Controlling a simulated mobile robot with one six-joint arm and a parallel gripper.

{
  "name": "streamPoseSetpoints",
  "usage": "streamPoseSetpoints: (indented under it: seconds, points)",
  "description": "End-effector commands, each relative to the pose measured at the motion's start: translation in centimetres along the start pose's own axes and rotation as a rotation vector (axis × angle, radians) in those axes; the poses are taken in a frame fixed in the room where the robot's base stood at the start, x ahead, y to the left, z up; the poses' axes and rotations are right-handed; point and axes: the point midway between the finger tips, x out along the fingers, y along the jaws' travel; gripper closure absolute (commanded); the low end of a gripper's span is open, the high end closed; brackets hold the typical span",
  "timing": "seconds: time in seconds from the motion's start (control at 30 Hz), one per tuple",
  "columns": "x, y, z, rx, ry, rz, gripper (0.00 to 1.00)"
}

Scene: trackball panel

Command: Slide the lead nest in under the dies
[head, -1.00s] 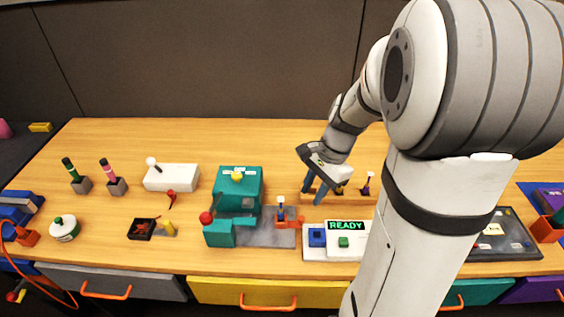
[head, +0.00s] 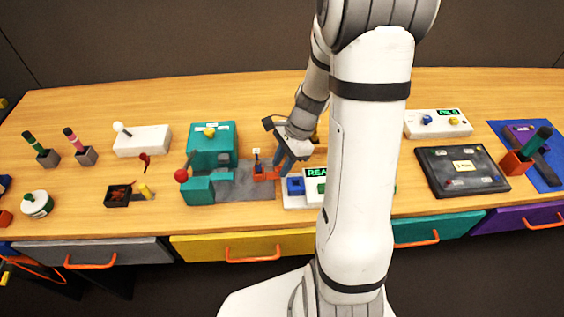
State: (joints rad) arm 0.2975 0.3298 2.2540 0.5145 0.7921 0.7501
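The lead nest, seen as a small orange carrier (head: 262,176) with a dark blue piece standing on it, sits at the right end of a grey plate (head: 238,184). The plate runs left to the teal press (head: 210,160), which has a red-knobbed lever. The dies are not clearly visible inside the press. My gripper (head: 284,171) points down at the right end of the orange carrier, its fingertips beside or at it. Contact and finger spacing are too small to tell.
The white READY panel (head: 294,200) with a blue button stands close right of the nest, partly behind my arm. A black tray (head: 118,196) and white box (head: 142,140) lie left of the press. The grey plate looks clear between nest and press.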

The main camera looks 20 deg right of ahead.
Motion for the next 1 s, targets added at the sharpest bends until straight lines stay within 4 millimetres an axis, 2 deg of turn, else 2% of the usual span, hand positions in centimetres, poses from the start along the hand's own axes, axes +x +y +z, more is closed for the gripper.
streamPoseSetpoints:
  seconds: [0.2, 0.53, 1.0]
  points:
    - [0.01, 0.0, 0.0, 0.0, 0.0, 0.0, 0.73]
    - [-0.01, 0.0, 0.0, -0.001, 0.0, 0.0, 1.0]
    - [0.06, -0.27, 0.29, 0.008, 0.0, -0.004, 1.0]
